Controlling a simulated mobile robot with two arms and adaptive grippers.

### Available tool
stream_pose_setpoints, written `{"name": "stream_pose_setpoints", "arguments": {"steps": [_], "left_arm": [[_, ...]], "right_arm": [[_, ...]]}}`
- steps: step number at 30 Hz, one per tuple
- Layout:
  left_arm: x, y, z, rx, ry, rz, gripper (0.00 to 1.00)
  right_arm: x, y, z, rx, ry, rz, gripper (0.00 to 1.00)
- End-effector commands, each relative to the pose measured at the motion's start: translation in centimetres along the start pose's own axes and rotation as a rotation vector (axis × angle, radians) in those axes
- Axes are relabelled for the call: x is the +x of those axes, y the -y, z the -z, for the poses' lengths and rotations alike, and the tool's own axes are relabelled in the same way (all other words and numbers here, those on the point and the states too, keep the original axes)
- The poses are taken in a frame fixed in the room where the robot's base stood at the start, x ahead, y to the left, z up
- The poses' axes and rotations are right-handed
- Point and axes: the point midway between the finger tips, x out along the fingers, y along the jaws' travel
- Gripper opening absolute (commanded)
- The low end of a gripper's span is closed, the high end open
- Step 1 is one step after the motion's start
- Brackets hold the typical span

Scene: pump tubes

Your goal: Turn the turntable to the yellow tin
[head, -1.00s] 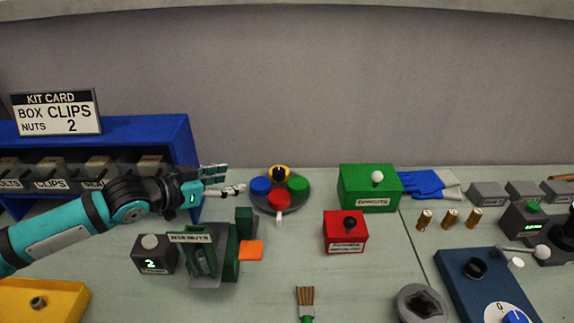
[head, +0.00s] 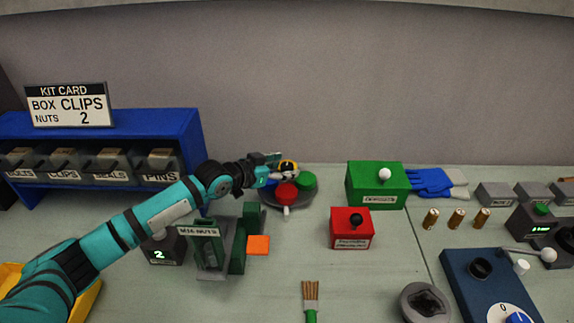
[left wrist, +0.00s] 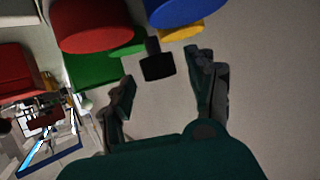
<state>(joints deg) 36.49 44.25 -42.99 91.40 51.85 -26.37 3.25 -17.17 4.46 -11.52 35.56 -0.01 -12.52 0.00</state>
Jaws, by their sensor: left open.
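The grey turntable (head: 300,204) stands near the back wall with a red tin (head: 286,193) at its front and a green tin (head: 308,181) at its right. The yellow tin (head: 289,164) is at its back, partly behind my left gripper (head: 279,168). The blue tin is mostly hidden there. A small white tab (head: 286,211) points forward. In the left wrist view, my open fingers have a black knob (left wrist: 157,62) between them; whether they touch it I cannot tell. The red tin (left wrist: 92,25), blue tin (left wrist: 185,10) and yellow tin (left wrist: 183,33) show beyond. My right gripper is out of view.
A green box (head: 375,190) stands right of the turntable and a red box (head: 351,235) in front of it. A dark green fixture (head: 210,250) stands under my left arm. A blue bin rack (head: 120,137) is at left.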

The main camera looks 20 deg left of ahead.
Motion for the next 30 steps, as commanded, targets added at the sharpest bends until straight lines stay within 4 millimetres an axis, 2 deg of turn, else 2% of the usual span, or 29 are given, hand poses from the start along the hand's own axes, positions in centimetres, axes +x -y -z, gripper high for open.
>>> {"name": "stream_pose_setpoints", "arguments": {"steps": [3,6,15,28,30], "left_arm": [[1.3,0.0,0.1,-0.001,-0.001,0.001,0.57],[1.9,0.1,0.0,0.001,0.000,0.001,0.57],[2.0,0.1,0.0,0.000,0.000,0.001,0.57],[2.0,0.1,0.0,0.000,0.000,0.001,0.01],[2.0,0.1,0.0,0.000,0.000,0.001,0.00]], "right_arm": [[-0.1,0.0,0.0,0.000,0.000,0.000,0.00],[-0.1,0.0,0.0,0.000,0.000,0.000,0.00],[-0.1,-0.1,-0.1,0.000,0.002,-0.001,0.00],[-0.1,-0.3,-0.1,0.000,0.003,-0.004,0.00],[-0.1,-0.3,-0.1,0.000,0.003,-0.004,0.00]]}}
